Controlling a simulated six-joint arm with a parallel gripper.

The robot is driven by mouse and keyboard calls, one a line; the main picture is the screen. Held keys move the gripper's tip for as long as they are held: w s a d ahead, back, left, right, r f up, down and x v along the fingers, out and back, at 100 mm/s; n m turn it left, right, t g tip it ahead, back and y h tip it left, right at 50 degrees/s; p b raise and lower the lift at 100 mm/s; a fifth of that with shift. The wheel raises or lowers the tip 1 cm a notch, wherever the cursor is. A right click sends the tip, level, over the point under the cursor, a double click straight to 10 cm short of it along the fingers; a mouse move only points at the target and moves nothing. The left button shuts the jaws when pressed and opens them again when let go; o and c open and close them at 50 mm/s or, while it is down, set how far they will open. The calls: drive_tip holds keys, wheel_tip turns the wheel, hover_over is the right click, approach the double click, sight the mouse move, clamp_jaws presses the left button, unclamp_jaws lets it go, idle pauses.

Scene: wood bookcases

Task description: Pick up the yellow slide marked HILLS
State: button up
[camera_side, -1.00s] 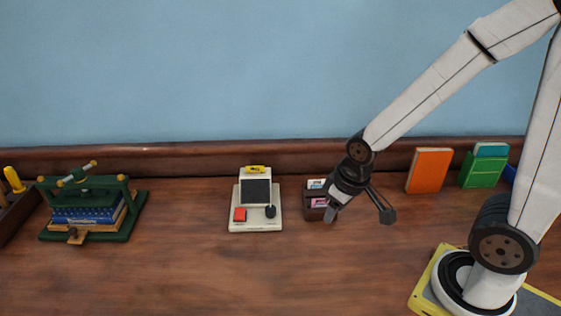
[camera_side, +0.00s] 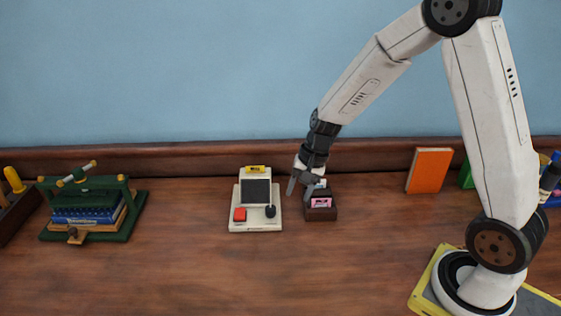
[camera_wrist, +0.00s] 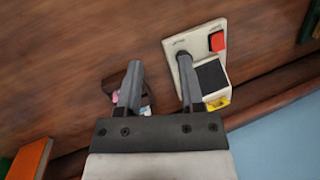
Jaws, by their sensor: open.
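The yellow slide (camera_side: 255,169) stands in the top of a cream slide viewer (camera_side: 247,224) with a dark screen. In the wrist view the yellow slide (camera_wrist: 219,103) shows at the far end of the viewer (camera_wrist: 180,48); its lettering is too small to read. My gripper (camera_side: 298,190) is open and empty, pointing down to the right of the viewer, over the back of a slide box. In the wrist view its fingers (camera_wrist: 160,62) are spread, one overlapping the viewer's edge and one overlapping the box. The gripper is apart from the yellow slide.
The dark slide box (camera_side: 321,215) holds a pink slide (camera_side: 320,203) and others partly hidden by my gripper. A green book press (camera_side: 128,230) stands at left. An orange book (camera_side: 429,170) stands at right. The front middle of the table is clear.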

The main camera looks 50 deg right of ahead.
drive_tip(key=w+d+f+m+t+y, duration=0.3)
drive_tip(key=w+d+m+t, duration=0.1)
drive_tip(key=w+d+m, duration=0.4)
drive_tip(key=w+d+f+m+t+y, duration=0.35)
drive_tip(key=w+d+m, duration=0.35)
drive_tip(key=w, duration=0.4)
drive_tip(key=shift+m+t, duration=0.35)
drive_tip(key=shift+m, duration=0.35)
drive_tip(key=shift+s+a+r+x, duration=0.1)
drive_tip(key=shift+x, duration=1.3)
drive_tip(key=shift+s+a+r+x, duration=0.1)
drive_tip(key=shift+a+x, duration=0.05)
drive_tip(key=shift+x, duration=1.2)
drive_tip(key=shift+s+a+r+x, duration=0.1)
drive_tip(key=shift+x, duration=1.3)
clamp_jaws()
